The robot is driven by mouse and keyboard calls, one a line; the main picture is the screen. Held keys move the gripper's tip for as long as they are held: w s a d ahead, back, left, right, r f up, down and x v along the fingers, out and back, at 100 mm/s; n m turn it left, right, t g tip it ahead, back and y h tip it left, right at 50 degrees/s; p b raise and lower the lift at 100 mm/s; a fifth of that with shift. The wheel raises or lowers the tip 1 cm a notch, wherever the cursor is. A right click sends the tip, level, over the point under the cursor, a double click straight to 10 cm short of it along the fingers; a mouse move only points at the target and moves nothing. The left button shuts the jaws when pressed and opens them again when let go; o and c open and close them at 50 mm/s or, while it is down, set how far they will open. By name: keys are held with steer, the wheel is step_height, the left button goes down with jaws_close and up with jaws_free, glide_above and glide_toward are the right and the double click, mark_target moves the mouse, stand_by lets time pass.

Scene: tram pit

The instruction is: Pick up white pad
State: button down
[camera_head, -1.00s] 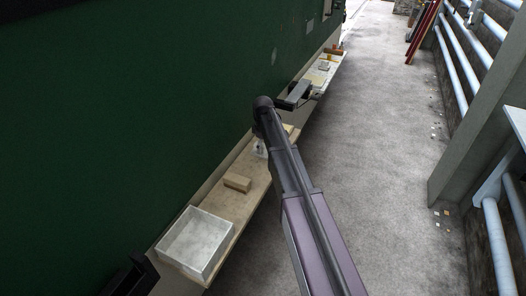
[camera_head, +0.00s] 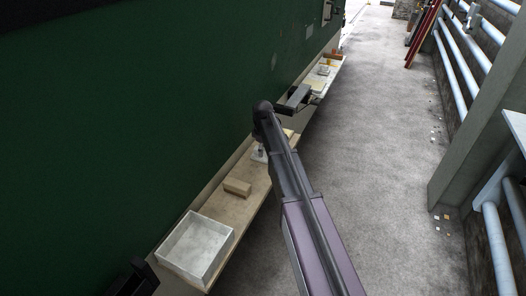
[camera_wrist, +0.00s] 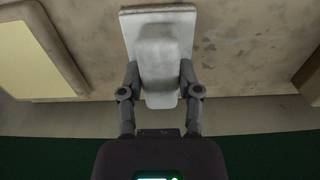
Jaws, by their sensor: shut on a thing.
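The white pad (camera_wrist: 185,18) shows in the wrist view as a pale flat plate with a raised, rounded white grip on it. My gripper (camera_wrist: 160,75) has one finger on each side of that grip and is shut on it. In the head view a small part of the white pad (camera_head: 259,157) shows at the shelf, below the gripper (camera_head: 260,147). My arm hides most of it. I cannot tell whether the pad touches the shelf or is just above it.
The narrow wooden shelf (camera_head: 213,217) runs along a dark green wall (camera_head: 130,110). It bears a white open tray (camera_head: 198,246) and a tan block (camera_head: 237,187). In the wrist view a cream-topped block (camera_wrist: 35,50) lies left of the pad. Clear floor (camera_head: 370,150) extends to the right.

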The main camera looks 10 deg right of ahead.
mark_target(263, 149)
steer(key=shift+r+p, duration=4.6)
steer(key=shift+r, duration=0.2)
steer(key=c, duration=1.1)
jaws_free()
steer(key=shift+c, duration=1)
